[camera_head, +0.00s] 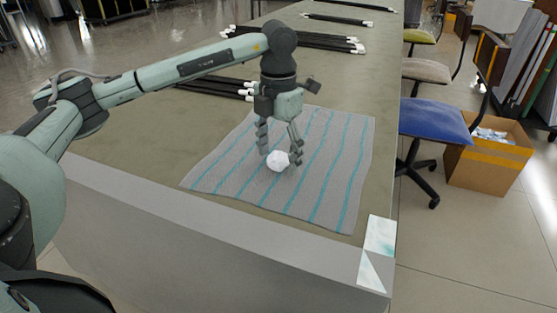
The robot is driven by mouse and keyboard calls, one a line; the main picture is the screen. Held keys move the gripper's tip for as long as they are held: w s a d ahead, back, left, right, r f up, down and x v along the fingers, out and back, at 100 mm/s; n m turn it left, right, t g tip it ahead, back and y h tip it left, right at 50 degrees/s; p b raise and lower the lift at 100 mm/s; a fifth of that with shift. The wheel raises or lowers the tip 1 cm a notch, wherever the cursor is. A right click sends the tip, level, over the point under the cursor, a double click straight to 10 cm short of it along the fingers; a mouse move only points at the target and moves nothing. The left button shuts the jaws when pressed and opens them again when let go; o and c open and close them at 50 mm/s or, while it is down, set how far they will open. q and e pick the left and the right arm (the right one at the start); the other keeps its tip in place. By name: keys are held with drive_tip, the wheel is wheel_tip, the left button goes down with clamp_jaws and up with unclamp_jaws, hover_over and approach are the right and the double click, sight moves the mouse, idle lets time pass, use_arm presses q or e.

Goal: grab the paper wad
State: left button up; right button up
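The paper wad (278,161) is a small white crumpled ball on a grey cloth with teal stripes (232,172), near the middle of the head view. My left gripper (280,157) points down over the wad, with one finger on each side of it. The fingers are spread apart, and the wad's lower part shows below the fingertips. Whether either finger touches the wad is too small to tell. My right gripper is not in view.
The cloth lies on a long workbench (140,178). Black rods with white ends (215,86) lie in a bundle behind the arm, and more rods (310,40) lie farther back. A blue chair (432,120) and a cardboard box (487,160) stand right of the bench.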

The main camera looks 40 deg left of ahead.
use_arm(q)
drive_tip(key=c, duration=0.8)
drive_tip(key=shift+o, duration=0.2)
drive_tip(key=shift+r, duration=0.1)
